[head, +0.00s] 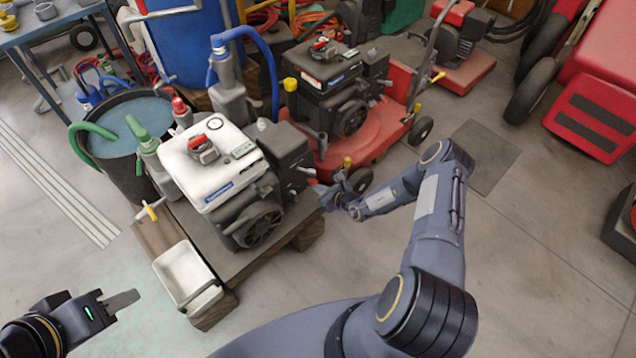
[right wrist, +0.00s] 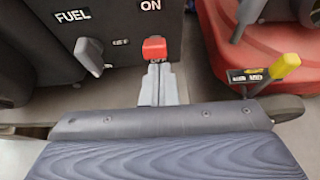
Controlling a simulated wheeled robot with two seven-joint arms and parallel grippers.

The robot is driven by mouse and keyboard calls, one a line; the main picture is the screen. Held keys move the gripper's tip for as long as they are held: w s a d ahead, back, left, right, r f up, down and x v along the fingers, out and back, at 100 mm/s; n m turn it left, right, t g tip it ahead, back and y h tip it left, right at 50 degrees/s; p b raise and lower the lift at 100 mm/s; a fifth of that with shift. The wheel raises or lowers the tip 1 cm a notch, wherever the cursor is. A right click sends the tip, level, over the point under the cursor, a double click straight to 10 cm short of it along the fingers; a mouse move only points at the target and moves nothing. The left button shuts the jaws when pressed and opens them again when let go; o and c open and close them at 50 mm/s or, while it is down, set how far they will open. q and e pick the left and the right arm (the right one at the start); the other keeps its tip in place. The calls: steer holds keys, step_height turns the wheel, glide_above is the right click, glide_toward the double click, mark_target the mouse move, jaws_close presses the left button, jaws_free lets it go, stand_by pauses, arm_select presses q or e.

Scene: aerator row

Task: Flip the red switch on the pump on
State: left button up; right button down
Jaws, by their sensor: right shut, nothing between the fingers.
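The pump (head: 215,165) has a white tank and a black engine and stands on a wooden pallet in the head view. In the right wrist view its red switch (right wrist: 154,48) sits on a dark panel just below the word ON. My right gripper (right wrist: 160,75) is shut and empty, its tips at the lower edge of the switch; I cannot tell whether they touch it. In the head view my right gripper (head: 322,196) is at the engine's right side.
A grey lever (right wrist: 90,55) marked FUEL is left of the switch. A red machine (head: 355,130) with a black engine stands close behind the right gripper. A water barrel (head: 130,150) is left of the pump, and a white tray (head: 185,275) is in front.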

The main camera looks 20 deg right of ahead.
arm_select(q)
steer(key=shift+f, duration=0.25)
arm_select(e)
steer(key=shift+s+f, duration=0.1)
steer(key=shift+f, duration=0.2)
steer(key=shift+r, duration=0.1)
